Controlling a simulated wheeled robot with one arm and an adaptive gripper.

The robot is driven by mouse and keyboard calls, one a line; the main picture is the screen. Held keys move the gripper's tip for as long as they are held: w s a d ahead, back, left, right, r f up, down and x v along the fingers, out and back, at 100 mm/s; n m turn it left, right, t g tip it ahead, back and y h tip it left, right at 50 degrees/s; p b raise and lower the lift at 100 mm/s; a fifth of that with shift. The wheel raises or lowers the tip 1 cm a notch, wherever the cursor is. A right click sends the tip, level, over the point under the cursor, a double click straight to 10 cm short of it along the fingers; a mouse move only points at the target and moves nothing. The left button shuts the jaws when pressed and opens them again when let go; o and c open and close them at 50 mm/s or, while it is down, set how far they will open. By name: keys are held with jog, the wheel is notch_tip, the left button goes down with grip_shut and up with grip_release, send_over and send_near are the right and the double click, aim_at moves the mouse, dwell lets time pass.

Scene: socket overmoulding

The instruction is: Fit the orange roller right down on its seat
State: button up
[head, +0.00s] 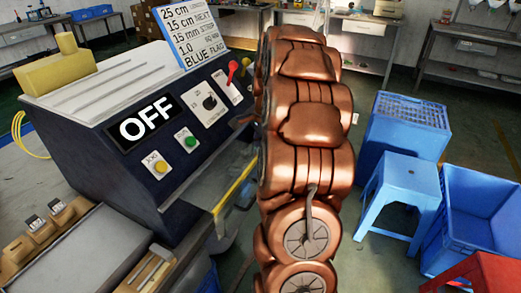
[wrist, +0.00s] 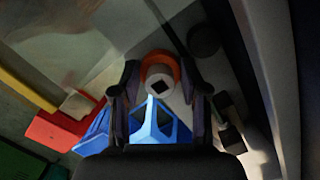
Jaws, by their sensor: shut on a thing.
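The orange roller (wrist: 176,68) is between the fingertips of my gripper (wrist: 160,80) in the wrist view. It shows as an orange rim around a pale end face with a dark square in its middle. My gripper is shut on it, with a dark finger on each side. The seat cannot be made out clearly, and I cannot tell whether the roller touches it. In the head view my copper-coloured arm stands in front of the machine's right side and hides the gripper and roller.
The dark machine (head: 110,165) has a panel reading OFF (head: 146,119), buttons and a red lever (head: 233,70). A yellow-edged guard (head: 230,190) is beside my arm. A blue stool (head: 400,180), blue crates (head: 478,215) and a red item (head: 482,272) stand right.

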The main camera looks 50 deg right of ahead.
jog(key=shift+f, duration=0.2)
jog(key=o, duration=1.2)
jog(key=shift+o, duration=0.2)
notch_tip(320, 180, up, 12)
jog(key=d, duration=0.1)
jog(key=shift+s+d, duration=0.2)
